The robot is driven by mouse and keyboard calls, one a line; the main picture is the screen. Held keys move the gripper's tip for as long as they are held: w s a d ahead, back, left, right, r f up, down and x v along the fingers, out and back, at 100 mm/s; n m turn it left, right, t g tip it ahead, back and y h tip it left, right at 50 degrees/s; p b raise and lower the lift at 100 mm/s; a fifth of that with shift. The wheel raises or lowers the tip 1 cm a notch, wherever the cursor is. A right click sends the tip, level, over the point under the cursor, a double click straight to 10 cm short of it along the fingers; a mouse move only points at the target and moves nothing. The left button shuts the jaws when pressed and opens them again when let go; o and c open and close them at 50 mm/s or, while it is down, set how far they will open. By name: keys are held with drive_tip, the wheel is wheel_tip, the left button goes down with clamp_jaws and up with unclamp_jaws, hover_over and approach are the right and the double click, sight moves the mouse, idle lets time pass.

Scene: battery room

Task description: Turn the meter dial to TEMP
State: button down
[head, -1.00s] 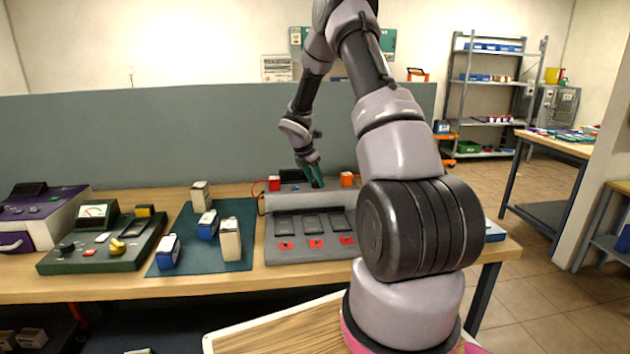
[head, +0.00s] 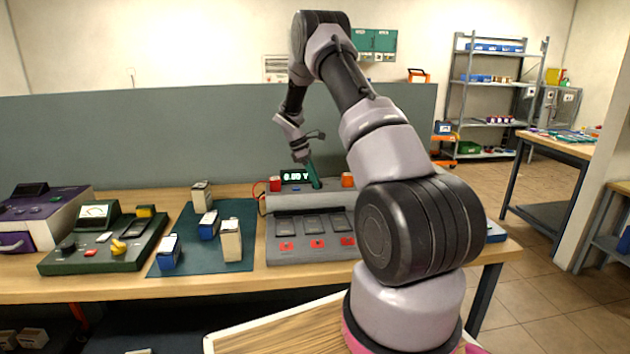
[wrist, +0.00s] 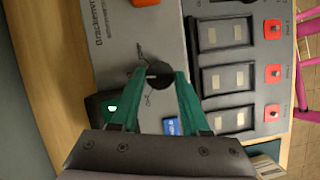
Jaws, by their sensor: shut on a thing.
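The grey tester (head: 330,199) stands at the back of the bench, with a dark display (head: 295,176) lit in green that seems to read 0.00 V. Its small black round dial (wrist: 159,75) shows between my green fingertips in the wrist view. My gripper (wrist: 160,80) is shut on the dial, one finger on each side. Small markings lie around the dial but are too small to read. In the head view my gripper (head: 315,184) reaches down to the tester from above, and the dial is hidden behind the fingers.
A grey three-bay panel (head: 285,254) with red buttons is in front. White and blue batteries stand on a teal mat (head: 205,262); a green meter box (head: 90,262) is left.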

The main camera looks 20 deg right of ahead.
drive_tip(key=m, duration=0.2)
drive_tip(key=m+g+y, duration=0.1)
drive_tip(key=m, duration=0.2)
drive_tip(key=shift+w+d+m+y, duration=0.1)
drive_tip(key=shift+w+m+y, duration=0.1)
drive_tip(key=shift+m+y, duration=0.1)
drive_tip(key=shift+d+m+g+y, duration=0.1)
drive_tip(key=shift+m+g+y, duration=0.25)
drive_tip(key=shift+m, duration=0.8)
drive_tip(key=shift+d+m+g+y, duration=0.1)
drive_tip(key=shift+m+g+y, duration=0.25)
drive_tip(key=shift+m, duration=0.8)
drive_tip(key=shift+c, duration=1.9)
unclamp_jaws()
drive_tip(key=shift+r, duration=0.1)
drive_tip(key=d+v, duration=0.1)
drive_tip(key=v, duration=0.9)
drive_tip(key=shift+a+r, duration=0.3)
drive_tip(key=shift+a, duration=0.1)
drive_tip(key=shift+w+r, duration=0.1)
drive_tip(key=shift+w, duration=0.05)
